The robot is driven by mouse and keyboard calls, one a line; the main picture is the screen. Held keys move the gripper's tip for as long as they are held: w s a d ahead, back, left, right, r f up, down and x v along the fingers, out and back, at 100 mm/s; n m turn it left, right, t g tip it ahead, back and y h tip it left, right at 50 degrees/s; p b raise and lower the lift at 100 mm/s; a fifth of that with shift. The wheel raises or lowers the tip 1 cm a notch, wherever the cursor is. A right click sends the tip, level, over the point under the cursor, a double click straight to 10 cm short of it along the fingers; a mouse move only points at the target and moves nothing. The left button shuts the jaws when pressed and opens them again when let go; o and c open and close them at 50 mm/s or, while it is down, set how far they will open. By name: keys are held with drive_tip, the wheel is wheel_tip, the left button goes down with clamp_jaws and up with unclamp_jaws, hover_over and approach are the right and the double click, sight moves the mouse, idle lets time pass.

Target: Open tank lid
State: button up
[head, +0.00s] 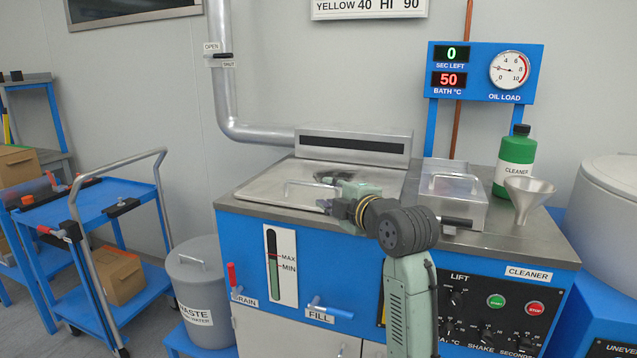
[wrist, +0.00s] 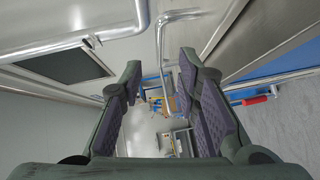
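The tank lid (head: 265,192) is a flat silver panel lying shut on top of the blue washing unit (head: 345,324). Its silver bar handle (head: 300,183) stands up from the panel. My gripper (head: 330,190) is low over the lid at the right end of the handle. In the wrist view my gripper (wrist: 160,72) is open, with its two padded fingers well apart. My arm hides part of the lid's front right edge.
A smaller silver cover (head: 447,206), a funnel (head: 527,197) and a green cleaner bottle (head: 515,160) stand right of the lid. A silver vent box (head: 352,147) is behind it. A waste bin (head: 200,290) and blue cart (head: 118,196) are left. The lid's left part is clear.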

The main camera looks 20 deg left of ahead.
sight(314, 186)
drive_tip(key=p+x, duration=0.2)
drive_tip(key=x, duration=0.7)
drive_tip(key=shift+w+a, duration=0.2)
drive_tip(key=shift+a, duration=0.05)
clamp_jaws()
drive_tip(key=shift+f, duration=0.1)
idle(0.4)
